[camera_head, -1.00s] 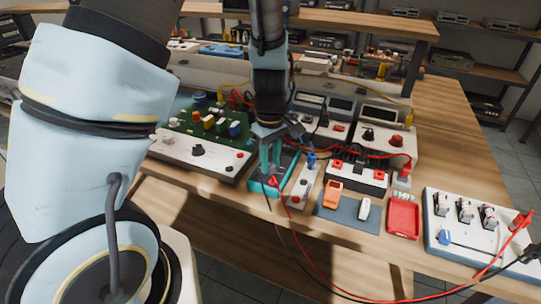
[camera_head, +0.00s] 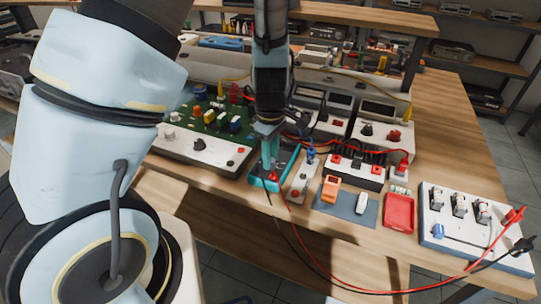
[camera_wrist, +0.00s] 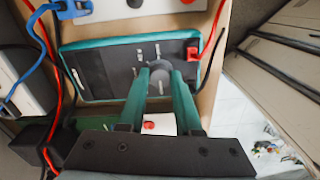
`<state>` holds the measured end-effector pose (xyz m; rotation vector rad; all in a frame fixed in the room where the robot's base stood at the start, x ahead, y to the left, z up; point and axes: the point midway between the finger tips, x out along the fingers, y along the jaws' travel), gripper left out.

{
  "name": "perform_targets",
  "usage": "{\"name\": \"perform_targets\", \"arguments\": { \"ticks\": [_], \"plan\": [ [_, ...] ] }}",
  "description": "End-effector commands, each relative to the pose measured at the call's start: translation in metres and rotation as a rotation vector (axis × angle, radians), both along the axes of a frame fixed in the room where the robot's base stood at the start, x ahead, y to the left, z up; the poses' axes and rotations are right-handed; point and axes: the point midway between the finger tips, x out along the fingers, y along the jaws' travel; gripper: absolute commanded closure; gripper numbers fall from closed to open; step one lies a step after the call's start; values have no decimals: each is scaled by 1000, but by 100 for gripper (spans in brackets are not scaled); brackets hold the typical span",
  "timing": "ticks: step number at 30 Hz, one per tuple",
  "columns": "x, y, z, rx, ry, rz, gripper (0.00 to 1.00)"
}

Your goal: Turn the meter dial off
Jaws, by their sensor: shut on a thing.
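The meter is a teal-cased box with a dark face. In the head view its teal case (camera_head: 258,181) lies near the front edge of the bench. In the wrist view the meter (camera_wrist: 97,74) fills the upper middle, with white marks around its round grey dial (camera_wrist: 161,73). My gripper (camera_head: 269,166) points down over the meter. In the wrist view the teal fingers of my gripper (camera_wrist: 162,79) are shut on the dial, one on each side. The fingers hide part of the dial, and its exact setting is not readable.
Red and black leads run across the bench front. To the right are a narrow white box (camera_head: 303,180), an orange device (camera_head: 331,188), a red tray (camera_head: 399,213) and a white switch panel (camera_head: 470,225). A green circuit board (camera_head: 205,125) stands to the left.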

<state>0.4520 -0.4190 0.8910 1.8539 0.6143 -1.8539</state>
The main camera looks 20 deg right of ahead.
Motion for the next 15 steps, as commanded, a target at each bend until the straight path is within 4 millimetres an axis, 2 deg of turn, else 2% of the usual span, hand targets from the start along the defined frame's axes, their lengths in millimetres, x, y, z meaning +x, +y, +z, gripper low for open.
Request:
{"name": "perform_targets", "arguments": {
  "ticks": [2, 3, 10, 15],
  "plan": [
    [-1, 0, 0, 0, 2, -1, 100],
    [-1, 0, 0, 0, 2, -1, 65],
    [-1, 0, 0, 0, 1, -1, 39],
    [0, 0, 0, 0, 0, -1, 37]
  ]
}}
